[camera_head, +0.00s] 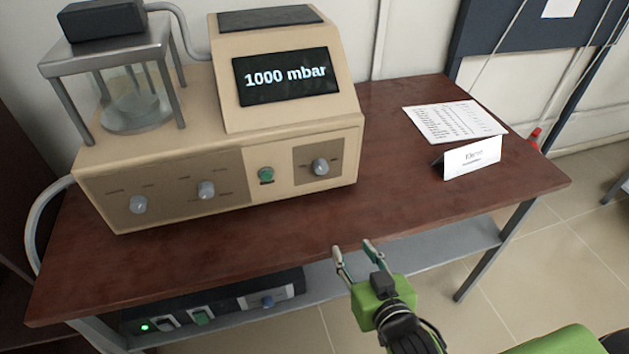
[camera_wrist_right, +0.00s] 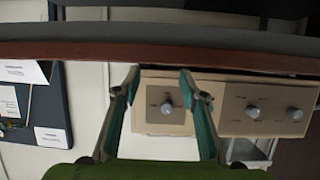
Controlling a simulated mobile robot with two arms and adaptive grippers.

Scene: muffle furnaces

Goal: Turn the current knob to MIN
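A beige machine (camera_head: 225,150) with a "1000 mbar" display (camera_head: 287,77) stands on the table. Its front has grey knobs at left (camera_head: 138,204), middle (camera_head: 206,190) and right (camera_head: 320,167). A dark box (camera_head: 225,305) on the lower shelf has switches and a bluish knob (camera_head: 267,301). The labels are too small to read, so I cannot tell which is the current knob. My right gripper (camera_head: 352,247) is open and empty at the table's front edge, apart from every knob. The right wrist view, upside down, shows its spread fingers (camera_wrist_right: 160,75) and the right knob (camera_wrist_right: 166,107). My left gripper is out of view.
A green button (camera_head: 266,174) sits beside the right knob. A glass chamber (camera_head: 135,105) stands on the machine's left. A paper sheet (camera_head: 455,121) and a folded card (camera_head: 470,158) lie at right. The table's (camera_head: 400,210) front right is clear; its edge overhangs the shelf.

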